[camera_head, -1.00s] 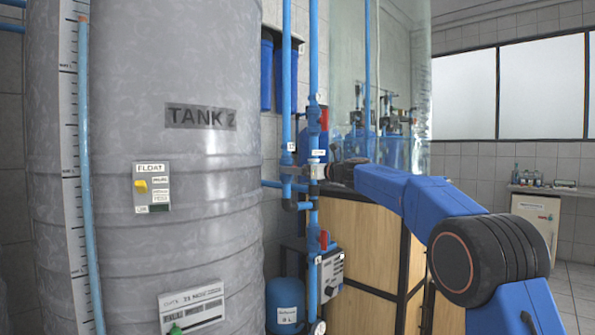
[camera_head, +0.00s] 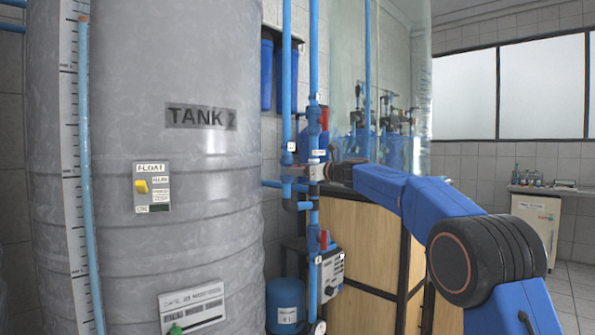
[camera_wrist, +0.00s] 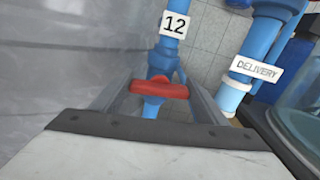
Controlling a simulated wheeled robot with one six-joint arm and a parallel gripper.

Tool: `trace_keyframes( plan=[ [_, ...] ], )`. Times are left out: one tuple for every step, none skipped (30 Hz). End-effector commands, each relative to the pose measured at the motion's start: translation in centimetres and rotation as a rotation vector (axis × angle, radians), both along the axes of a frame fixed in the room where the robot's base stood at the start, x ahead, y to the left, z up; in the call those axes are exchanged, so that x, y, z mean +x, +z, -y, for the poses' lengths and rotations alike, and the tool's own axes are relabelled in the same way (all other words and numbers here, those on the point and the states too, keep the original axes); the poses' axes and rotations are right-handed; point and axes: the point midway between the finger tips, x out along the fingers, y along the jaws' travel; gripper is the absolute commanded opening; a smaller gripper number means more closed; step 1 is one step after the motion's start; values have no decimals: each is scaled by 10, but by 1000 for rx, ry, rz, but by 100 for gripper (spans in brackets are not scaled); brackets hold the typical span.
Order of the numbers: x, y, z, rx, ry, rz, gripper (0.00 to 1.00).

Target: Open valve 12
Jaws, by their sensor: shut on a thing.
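Valve 12 has a red handle (camera_wrist: 160,88) on a thin blue pipe, below a white label reading 12 (camera_wrist: 174,24) in the wrist view. The handle lies roughly crosswise to the pipe. My gripper (camera_wrist: 160,92) has one finger at each end of the handle and is shut on it. In the head view my gripper (camera_head: 297,171) reaches left from the arm to the left thin blue pipe (camera_head: 287,100), beside the tank. The handle is hidden or too small to make out there.
A thicker pipe labelled DELIVERY (camera_wrist: 257,68) stands close to the right of valve 12. A grey tank marked TANK 2 (camera_head: 200,200) fills the left. Another red-handled valve (camera_head: 324,239) and a control box (camera_head: 331,275) sit below. A wooden-panelled unit (camera_head: 365,235) stands behind my arm.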

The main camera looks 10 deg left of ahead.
Motion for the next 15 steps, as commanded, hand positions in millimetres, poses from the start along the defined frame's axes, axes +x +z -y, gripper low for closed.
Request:
trace_keyframes(
  plan=[
    [0,0,0,-17,1,21,45],
    [0,0,0,-30,1,37,45],
    [0,-1,0,-48,1,60,45],
    [-1,-1,0,-62,1,77,45],
    [-1,-1,-1,-76,1,96,45],
    [-1,-1,-1,-95,1,120,45],
    [-1,-1,-1,-110,1,139,45],
    [-1,-1,-1,-125,1,159,45],
    [-1,-1,-1,-145,1,184,45],
    [-1,-1,-1,-159,1,202,45],
    [-1,-1,-1,-173,1,219,45],
    [-1,-1,-1,-191,1,243,45],
    [-1,-1,-1,-204,1,260,45],
    [-1,-1,-1,-218,1,278,45],
    [-2,-1,-1,-235,1,299,45]
  ],
)
